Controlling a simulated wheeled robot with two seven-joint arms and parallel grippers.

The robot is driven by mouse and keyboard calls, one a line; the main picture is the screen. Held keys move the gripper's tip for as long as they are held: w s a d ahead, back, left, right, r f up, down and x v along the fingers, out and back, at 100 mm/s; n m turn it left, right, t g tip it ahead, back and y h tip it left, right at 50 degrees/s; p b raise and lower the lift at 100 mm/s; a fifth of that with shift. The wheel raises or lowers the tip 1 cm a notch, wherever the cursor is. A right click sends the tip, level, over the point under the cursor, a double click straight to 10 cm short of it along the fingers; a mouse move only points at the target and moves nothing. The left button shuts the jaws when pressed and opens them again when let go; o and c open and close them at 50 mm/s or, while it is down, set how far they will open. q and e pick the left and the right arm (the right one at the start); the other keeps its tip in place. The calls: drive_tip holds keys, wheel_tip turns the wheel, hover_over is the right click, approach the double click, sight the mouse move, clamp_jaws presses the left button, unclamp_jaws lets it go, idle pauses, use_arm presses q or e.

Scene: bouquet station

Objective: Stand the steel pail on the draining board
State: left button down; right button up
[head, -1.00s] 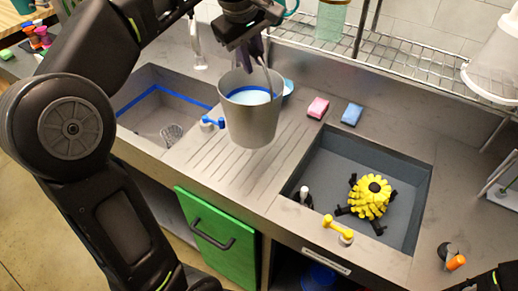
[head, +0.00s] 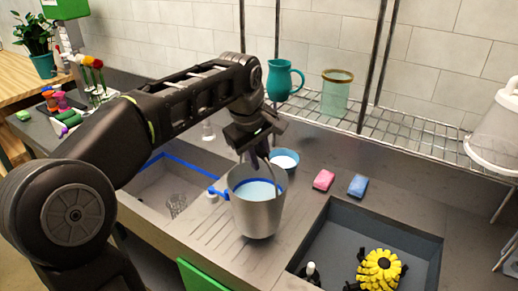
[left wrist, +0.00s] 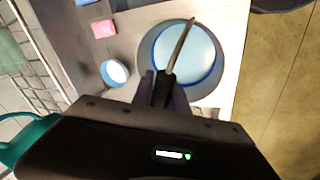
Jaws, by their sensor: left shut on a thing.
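The steel pail (head: 257,212) is upright over the grooved draining board (head: 208,238), between the two sinks. It has a blue band inside and pale blue contents, which also show in the left wrist view (left wrist: 190,52). I cannot tell whether the pail's base touches the board. My right gripper is not in view.
A small teal cup (head: 285,161) stands close behind the pail. A pink sponge (head: 323,180) and a blue sponge (head: 358,186) lie to its right. The right sink holds a yellow flower-like thing (head: 380,267).

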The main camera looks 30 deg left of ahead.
use_arm(q)
drive_tip(key=shift+w+r, duration=0.1)
drive_tip(key=shift+f, duration=1.95)
drive_tip(key=c, duration=1.7)
unclamp_jaws()
drive_tip(key=shift+f, duration=0.2)
drive_tip(key=shift+c, duration=0.2)
drive_tip(key=o, duration=0.4)
drive_tip(key=shift+o, duration=0.2)
drive_tip(key=shift+r, duration=0.1)
drive_tip(key=v, duration=1.2)
